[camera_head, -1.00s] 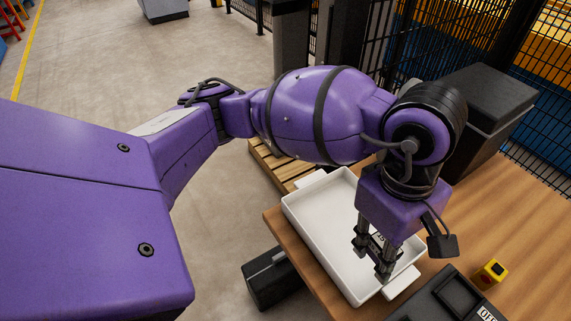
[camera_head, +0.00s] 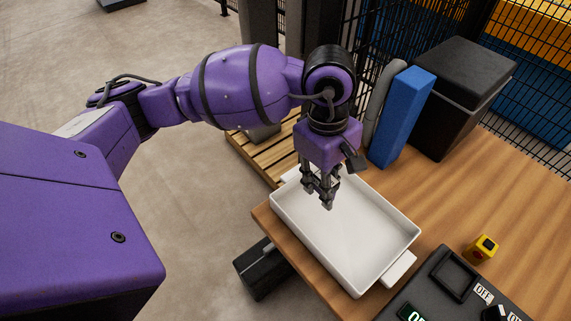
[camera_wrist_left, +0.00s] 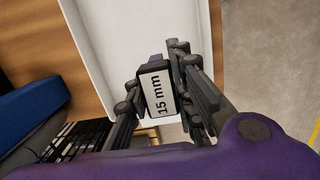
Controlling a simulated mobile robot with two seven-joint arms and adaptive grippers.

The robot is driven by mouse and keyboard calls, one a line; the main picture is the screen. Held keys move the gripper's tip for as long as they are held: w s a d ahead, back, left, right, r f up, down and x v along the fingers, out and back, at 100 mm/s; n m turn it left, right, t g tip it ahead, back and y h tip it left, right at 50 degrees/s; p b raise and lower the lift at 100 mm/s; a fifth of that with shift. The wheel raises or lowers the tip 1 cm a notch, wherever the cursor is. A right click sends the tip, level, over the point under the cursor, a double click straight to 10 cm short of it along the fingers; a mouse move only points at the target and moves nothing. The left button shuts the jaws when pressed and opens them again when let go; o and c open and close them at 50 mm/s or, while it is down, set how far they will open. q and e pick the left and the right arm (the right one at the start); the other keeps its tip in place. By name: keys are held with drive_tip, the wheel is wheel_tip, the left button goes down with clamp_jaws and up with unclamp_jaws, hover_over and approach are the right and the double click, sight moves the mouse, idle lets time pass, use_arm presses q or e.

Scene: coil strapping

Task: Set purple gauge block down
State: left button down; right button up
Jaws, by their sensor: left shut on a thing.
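My left gripper (camera_head: 327,196) is shut on the purple gauge block, over the far left end of the white tray (camera_head: 392,218). In the left wrist view the gauge block (camera_wrist_left: 164,90) sits between the fingers of the gripper (camera_wrist_left: 170,85). It has a dark face with a white label reading "15 mm", and a bit of purple shows at its far edge. The white tray (camera_wrist_left: 120,40) lies beyond it in that view. I cannot tell whether the block touches the tray floor. My right gripper is not in view.
A blue upright block (camera_head: 402,115) and a black box (camera_head: 462,95) stand behind the tray. A yellow button box (camera_head: 482,249) and a dark panel (camera_head: 430,290) with an "OFF" label lie at the right front. The tray's middle and near end are clear.

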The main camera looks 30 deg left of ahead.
use_arm(q)
hover_over(318, 200)
wheel_tip(318, 200, down, 4)
drive_tip(key=shift+f, duration=0.1)
drive_tip(key=shift+w+a+f, duration=0.1)
drive_tip(key=shift+a+f, duration=0.1)
drive_tip(key=shift+f, duration=1.7)
drive_tip(key=c, duration=1.5)
unclamp_jaws()
drive_tip(key=r, duration=0.4)
drive_tip(key=a+r, duration=0.1)
drive_tip(key=r, duration=0.7)
drive_tip(key=shift+w+a+r, duration=0.1)
drive_tip(key=shift+w+a, duration=0.1)
drive_tip(key=shift+w, duration=0.05)
